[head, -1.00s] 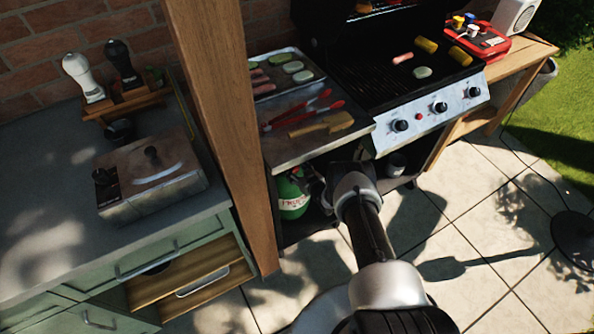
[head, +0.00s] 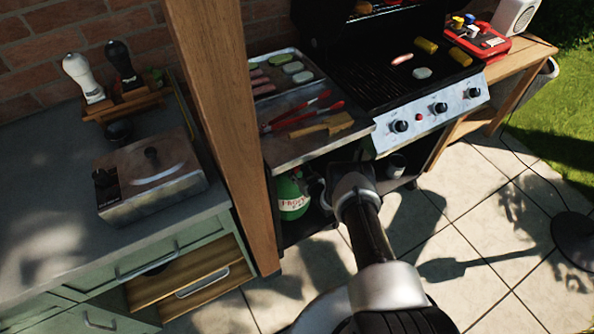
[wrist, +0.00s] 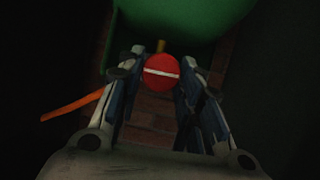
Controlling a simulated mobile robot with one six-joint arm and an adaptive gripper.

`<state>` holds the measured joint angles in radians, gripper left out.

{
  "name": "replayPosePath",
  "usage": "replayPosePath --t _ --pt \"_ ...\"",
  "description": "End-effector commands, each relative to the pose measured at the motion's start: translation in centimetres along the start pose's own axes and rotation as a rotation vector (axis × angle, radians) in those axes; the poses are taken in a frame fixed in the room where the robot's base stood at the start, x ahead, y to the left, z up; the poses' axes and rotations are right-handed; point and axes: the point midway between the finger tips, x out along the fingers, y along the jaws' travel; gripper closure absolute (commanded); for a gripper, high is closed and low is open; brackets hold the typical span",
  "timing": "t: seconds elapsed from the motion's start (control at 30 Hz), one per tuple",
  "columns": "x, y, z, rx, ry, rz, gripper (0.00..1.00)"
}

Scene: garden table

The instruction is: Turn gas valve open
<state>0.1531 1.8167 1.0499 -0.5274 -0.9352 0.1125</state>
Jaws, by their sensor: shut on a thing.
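The gas valve is a round red knob (wrist: 161,71) with a white stripe across it, seen in the wrist view. The stripe lies nearly level, dipping slightly to the right. My gripper (wrist: 160,76) has one finger on each side of the knob and is shut on it. Behind the knob is the green gas bottle (wrist: 200,18), with a small brass stem between them. In the head view the green bottle (head: 292,197) stands in the cabinet under the grill's side shelf. There my arm reaches into the cabinet, and the fingertips and the knob are hidden.
An orange hose (wrist: 72,106) runs off to the left in the wrist view. A wooden post (head: 225,130) stands left of the cabinet. The side shelf (head: 300,150) with tongs and a spatula overhangs the bottle. Tiled floor (head: 480,220) lies open to the right.

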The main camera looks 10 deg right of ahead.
Motion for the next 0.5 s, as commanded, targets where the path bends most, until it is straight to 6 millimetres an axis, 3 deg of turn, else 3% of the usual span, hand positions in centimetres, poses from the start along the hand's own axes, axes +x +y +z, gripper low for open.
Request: replayPosePath --t 0.5 --pt "0.04 -0.57 0.16 -0.349 -0.001 0.143 0.91"
